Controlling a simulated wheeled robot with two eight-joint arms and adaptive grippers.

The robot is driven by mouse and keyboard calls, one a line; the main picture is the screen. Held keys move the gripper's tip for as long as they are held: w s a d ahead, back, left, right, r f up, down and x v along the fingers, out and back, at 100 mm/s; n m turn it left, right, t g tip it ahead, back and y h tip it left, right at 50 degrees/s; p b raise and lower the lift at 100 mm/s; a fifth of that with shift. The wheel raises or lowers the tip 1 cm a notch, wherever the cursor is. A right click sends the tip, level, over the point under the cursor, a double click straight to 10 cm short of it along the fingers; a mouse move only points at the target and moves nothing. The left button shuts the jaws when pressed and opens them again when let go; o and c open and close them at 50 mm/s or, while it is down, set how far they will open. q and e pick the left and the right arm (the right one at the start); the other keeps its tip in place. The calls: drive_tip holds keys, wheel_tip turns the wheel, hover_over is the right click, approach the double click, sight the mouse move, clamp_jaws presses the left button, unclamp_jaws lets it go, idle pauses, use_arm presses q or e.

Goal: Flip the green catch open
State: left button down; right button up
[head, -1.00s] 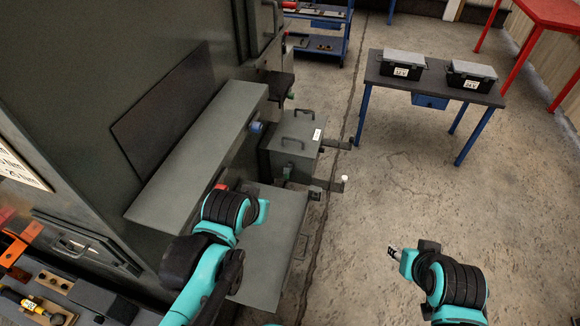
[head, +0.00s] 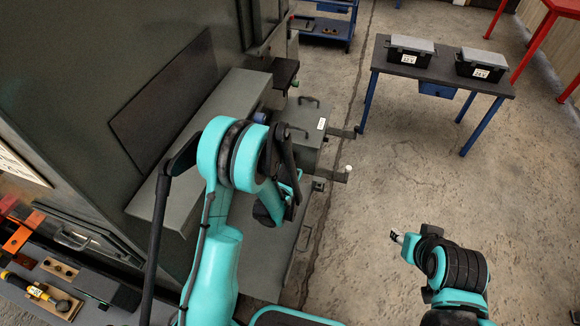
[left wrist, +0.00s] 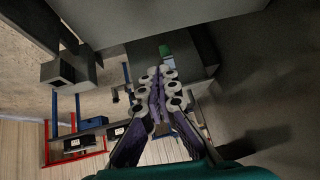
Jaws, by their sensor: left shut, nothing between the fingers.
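A green part (left wrist: 166,50), which looks like the catch, shows in the left wrist view just beyond my left gripper's fingertips. I cannot tell whether they touch it, or its exact position. My left gripper (left wrist: 168,76) is shut and empty, its fingers pressed together. In the head view my left arm hides its own fingertips and part of the grey enclosure (head: 190,150). A small green spot (head: 296,83) shows in the head view beside the dark ledge. My right gripper (head: 397,237) hangs over open floor at the right, away from the enclosure; its finger opening is too small to judge.
A blue knob (head: 260,114) sits at the end of the long grey ledge. A grey box (head: 302,121) with handles juts out behind my left arm. A table (head: 444,76) carries two black cases. The floor between the table and my right arm is clear.

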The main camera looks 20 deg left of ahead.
use_arm(q)
drive_tip(key=shift+w+f, duration=0.25)
drive_tip(key=shift+f, duration=0.55)
drive_tip(key=w+r+b+x, duration=0.1)
drive_tip(key=b+x, duration=0.4)
drive_tip(key=x, duration=0.8)
drive_tip(key=shift+a, duration=0.3)
drive_tip(key=shift+w, duration=0.1)
drive_tip(key=shift+f, duration=0.65)
